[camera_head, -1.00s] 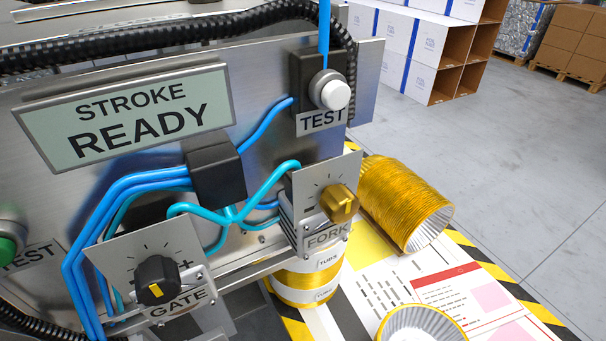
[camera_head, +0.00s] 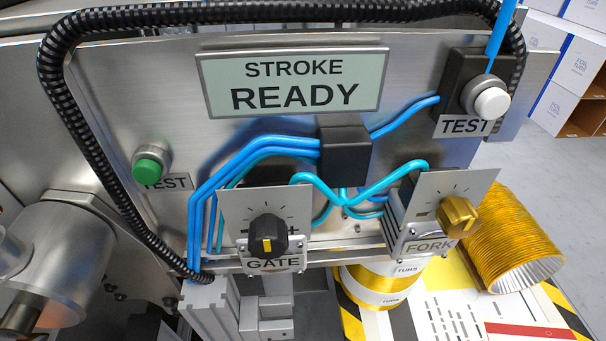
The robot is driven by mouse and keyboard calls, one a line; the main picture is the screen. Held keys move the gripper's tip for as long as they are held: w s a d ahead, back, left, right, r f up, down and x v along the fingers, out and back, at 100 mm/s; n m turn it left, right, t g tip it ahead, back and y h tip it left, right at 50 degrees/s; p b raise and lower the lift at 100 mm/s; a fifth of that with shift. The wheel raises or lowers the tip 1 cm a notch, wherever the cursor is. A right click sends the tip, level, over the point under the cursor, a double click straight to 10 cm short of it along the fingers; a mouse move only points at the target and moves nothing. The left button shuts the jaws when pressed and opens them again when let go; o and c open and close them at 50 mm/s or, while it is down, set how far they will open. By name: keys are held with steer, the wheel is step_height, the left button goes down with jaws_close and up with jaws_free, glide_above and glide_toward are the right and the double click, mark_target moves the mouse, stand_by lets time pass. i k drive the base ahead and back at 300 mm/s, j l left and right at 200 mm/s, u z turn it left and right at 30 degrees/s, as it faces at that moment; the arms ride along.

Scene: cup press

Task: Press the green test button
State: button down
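The green test button (camera_head: 151,166) sits in a metal ring on the left of the steel panel (camera_head: 150,90), with a TEST label (camera_head: 178,183) partly behind it. A second button, white (camera_head: 491,104), sits on a black box at the panel's upper right, above its own TEST label (camera_head: 465,126). A display (camera_head: 292,83) at the top reads STROKE READY. My gripper is not in view, so its state and its distance to the green button do not show.
The black GATE knob (camera_head: 267,236) and the gold FORK knob (camera_head: 458,216) stick out below. Blue hoses (camera_head: 262,142) and a black corrugated conduit (camera_head: 91,172) cross the panel. A metal cylinder (camera_head: 62,255) stands lower left. Gold foil tubs (camera_head: 512,235) lie lower right.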

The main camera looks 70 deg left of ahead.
mark_target(145, 172)
steer(key=k+l+u, duration=0.1)
steer(key=u, duration=0.6)
steer(key=k+u, duration=0.15)
steer(key=u, duration=0.2)
steer(key=i+u, duration=0.15)
steer(key=u, duration=0.2)
steer(key=i+u, duration=0.1)
steer(key=u, duration=0.25)
